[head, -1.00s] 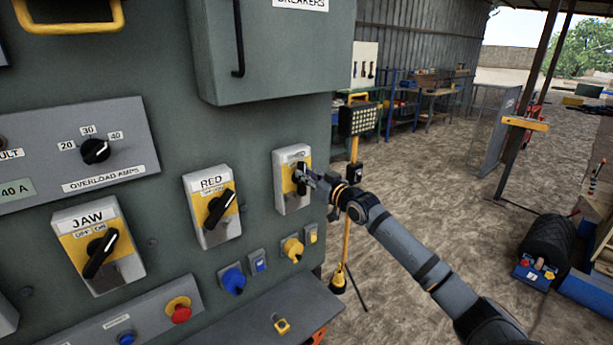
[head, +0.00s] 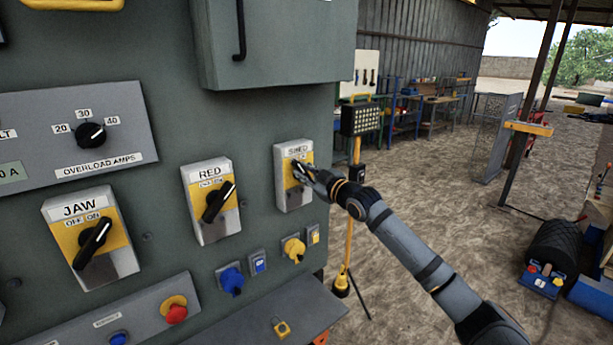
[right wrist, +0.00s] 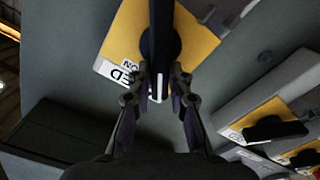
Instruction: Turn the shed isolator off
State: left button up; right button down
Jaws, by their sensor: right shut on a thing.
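The shed isolator (head: 287,200) is a grey box with a yellow plate, at the right end of the row on the green panel, with its SHED label at the top. In the right wrist view its yellow plate (right wrist: 203,45) and black handle (right wrist: 160,40) show close up. My right gripper (head: 306,174) is at this handle, its fingers shut on it from both sides; they also show in the right wrist view (right wrist: 160,90). In the head view the gripper hides most of the handle, so its exact setting cannot be read there. My left gripper is not in view.
The RED isolator (head: 211,203) and the JAW isolator (head: 92,240) are to the left on the same panel. Blue (head: 231,281) and yellow (head: 294,248) sockets sit below. A cabinet (head: 275,45) juts out above. A work lamp on a yellow stand (head: 350,225) stands behind my right arm.

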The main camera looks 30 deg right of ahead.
jog(key=shift+a+f+n, duration=0.15)
jog(key=shift+n, duration=0.95)
jog(key=c, duration=1.6)
grip_release()
jog(key=o, duration=0.4)
jog(key=shift+w+f, duration=0.15)
jog(key=shift+w, duration=0.1)
jog(key=shift+s, duration=0.1)
jog(key=shift+r, duration=0.5)
notch_tip(320, 180, up, 9)
jog(key=shift+r, duration=0.1)
